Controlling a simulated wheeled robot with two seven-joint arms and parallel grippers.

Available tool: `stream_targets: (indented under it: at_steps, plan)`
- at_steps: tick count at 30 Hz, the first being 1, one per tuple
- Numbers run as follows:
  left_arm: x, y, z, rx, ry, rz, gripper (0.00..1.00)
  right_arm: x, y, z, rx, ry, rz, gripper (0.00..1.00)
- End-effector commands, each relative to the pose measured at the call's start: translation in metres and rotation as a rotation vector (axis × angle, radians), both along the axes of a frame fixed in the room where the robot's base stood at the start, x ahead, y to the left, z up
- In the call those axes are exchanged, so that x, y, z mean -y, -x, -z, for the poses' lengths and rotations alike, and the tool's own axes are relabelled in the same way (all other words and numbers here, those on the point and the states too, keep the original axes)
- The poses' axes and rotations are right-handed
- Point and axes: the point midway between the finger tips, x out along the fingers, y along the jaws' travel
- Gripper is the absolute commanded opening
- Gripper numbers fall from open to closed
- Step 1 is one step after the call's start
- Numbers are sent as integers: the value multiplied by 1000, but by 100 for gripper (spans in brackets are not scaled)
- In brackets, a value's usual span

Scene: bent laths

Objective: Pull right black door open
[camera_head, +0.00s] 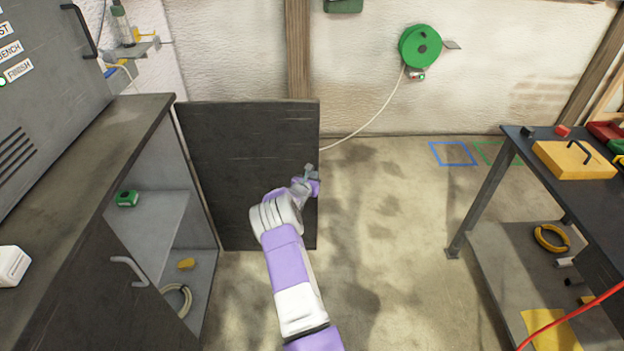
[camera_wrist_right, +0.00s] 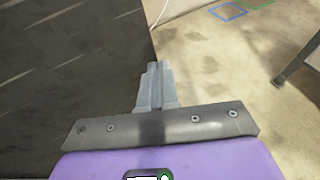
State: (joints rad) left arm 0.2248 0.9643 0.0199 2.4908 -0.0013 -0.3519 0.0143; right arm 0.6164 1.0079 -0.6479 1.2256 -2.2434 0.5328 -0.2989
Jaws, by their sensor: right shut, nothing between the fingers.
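The right black door (camera_head: 245,150) of the low cabinet stands swung wide open, its panel facing me in the head view. Its dark surface also fills the left of the right wrist view (camera_wrist_right: 70,60). My right gripper (camera_head: 309,170) is at the door's free right edge, in front of the panel. Its fingers (camera_wrist_right: 154,85) are shut with nothing between them. I cannot tell whether they touch the door. The door's handle is not visible. The left black door (camera_head: 150,300) with its pale handle (camera_head: 129,270) is in front at the lower left. My left gripper is not in view.
The open cabinet shows a shelf (camera_head: 150,225) with a green item (camera_head: 127,198), and a yellow item (camera_head: 186,264) and coiled cable (camera_head: 176,300) below. A dark workbench (camera_head: 520,165) stands at right. The floor (camera_head: 400,250) between is clear. A green reel (camera_head: 420,46) hangs on the wall.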

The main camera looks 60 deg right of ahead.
Motion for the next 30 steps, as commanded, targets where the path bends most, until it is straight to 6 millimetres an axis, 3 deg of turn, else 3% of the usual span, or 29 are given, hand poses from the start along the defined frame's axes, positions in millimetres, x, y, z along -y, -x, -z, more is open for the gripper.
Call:
stream_targets:
  at_steps: [8,21,30]
  plan:
    - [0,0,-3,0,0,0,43,-6,1,-2,0,-1,1,0]
    - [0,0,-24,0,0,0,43,-59,7,-20,1,-2,0,0]
    - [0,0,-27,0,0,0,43,-72,9,-23,0,0,0,0]
